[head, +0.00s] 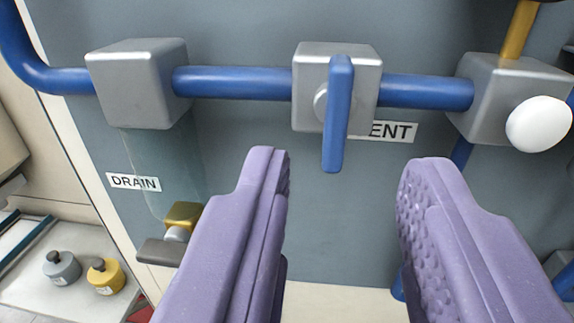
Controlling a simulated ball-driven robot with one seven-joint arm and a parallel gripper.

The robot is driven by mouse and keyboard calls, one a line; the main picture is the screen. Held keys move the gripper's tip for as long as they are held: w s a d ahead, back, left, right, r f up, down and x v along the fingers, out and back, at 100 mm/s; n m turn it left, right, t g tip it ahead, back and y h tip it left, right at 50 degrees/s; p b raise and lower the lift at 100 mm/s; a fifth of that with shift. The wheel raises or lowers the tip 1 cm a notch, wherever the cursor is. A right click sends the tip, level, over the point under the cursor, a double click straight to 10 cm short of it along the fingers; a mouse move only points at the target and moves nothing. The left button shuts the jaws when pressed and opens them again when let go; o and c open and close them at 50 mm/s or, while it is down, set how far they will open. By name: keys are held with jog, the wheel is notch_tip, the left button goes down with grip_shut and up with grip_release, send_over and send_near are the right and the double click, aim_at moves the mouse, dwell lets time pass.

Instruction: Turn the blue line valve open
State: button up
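The blue line (232,82) runs across the upper part of the grey panel. Its valve body is a silver block (312,72) at the middle. The blue valve handle (338,115) hangs almost straight down from this block, across the pipe, and partly covers a label ending in "ENT". My gripper (345,175) is open and empty, its two purple fingers spread wide below the handle. The handle lies between the fingers in the picture, apart from both.
Another silver block (140,82) is at left, and one with a white knob (539,124) at right. A "DRAIN" label (134,182) sits above a dark lever (162,252) with a brass fitting. Grey and yellow weights (105,276) rest at lower left.

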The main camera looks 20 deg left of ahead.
aim_at(339, 118)
jog(key=x, duration=0.7)
jog(key=shift+b, duration=0.35)
jog(key=shift+s, duration=0.1)
grip_shut()
